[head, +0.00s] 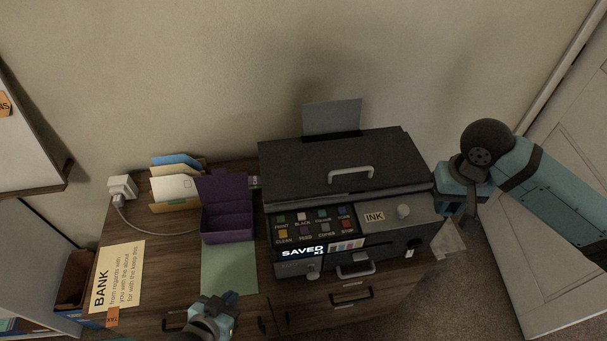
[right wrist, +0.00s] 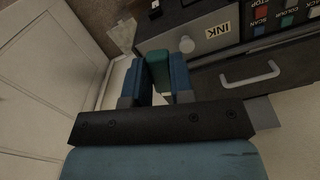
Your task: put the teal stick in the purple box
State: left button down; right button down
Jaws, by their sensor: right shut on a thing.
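The purple box (head: 228,228) stands on the desk left of the printer with its lid raised at the back; its inside looks empty. The teal stick (right wrist: 158,72) shows in the right wrist view between the blue fingers of my right gripper (right wrist: 157,82), which is shut on it. In the head view my right gripper (head: 452,214) hangs beside the printer's right side, apart from the box, and the stick cannot be made out there. My left gripper (head: 213,318) is at the bottom edge, in front of the green mat; its fingers cannot be read.
The large dark printer (head: 345,170) stands between my right gripper and the box. The green mat (head: 229,270) in front of the box is bare. A letter holder (head: 176,206), a plug (head: 122,187) and a BANK paper (head: 118,275) lie to the left. A door (head: 555,190) is at right.

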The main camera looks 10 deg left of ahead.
aim_at(221, 229)
jog(key=j+u, duration=0.2)
jog(key=j, duration=0.4)
jog(key=j+u, duration=0.2)
jog(key=j, duration=0.45)
jog(key=i+j+u, duration=0.2)
jog(key=j, duration=0.4)
jog(key=k, duration=0.1)
